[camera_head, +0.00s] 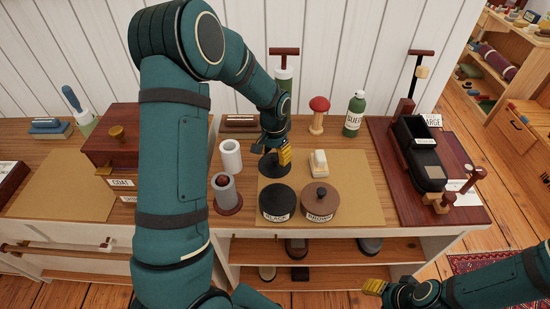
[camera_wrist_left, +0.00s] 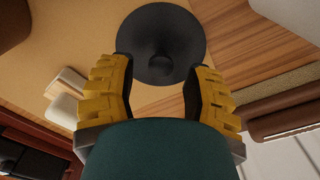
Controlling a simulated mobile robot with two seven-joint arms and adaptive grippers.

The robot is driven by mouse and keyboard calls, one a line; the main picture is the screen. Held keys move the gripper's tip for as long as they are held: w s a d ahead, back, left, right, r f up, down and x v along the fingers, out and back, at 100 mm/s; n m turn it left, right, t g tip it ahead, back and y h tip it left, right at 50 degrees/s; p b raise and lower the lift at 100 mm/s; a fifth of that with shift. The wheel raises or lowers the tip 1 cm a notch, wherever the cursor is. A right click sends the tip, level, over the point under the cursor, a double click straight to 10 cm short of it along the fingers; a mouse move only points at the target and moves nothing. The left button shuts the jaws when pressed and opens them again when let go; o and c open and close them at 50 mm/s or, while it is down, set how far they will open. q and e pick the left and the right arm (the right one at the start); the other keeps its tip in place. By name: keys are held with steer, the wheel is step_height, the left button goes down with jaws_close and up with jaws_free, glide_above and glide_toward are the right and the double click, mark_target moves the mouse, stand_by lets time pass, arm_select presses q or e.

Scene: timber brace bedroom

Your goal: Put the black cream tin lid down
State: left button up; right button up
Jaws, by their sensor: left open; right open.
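The black cream tin lid (camera_head: 274,168) is a dark disc lying at the back left of the tan mat. In the left wrist view the lid (camera_wrist_left: 162,22) shows its round central knob. The open black tin (camera_head: 279,216), labelled BLACK, stands in front of the lid with no knob on top. My right gripper (camera_head: 376,287) is open and empty, low in front of the bench.
A brown tin (camera_head: 321,204) with a knobbed lid stands right of the black tin. A white-topped block (camera_head: 319,163) lies on the mat (camera_head: 358,205). The mat's right side is clear.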

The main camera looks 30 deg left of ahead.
mark_target(274, 158)
arm_select(q)
step_height(274, 158, up, 9)
steer(key=p, duration=0.1)
steer(key=shift+s+p, duration=0.15)
steer(key=shift+p, duration=0.15)
steer(key=shift+r, duration=0.2)
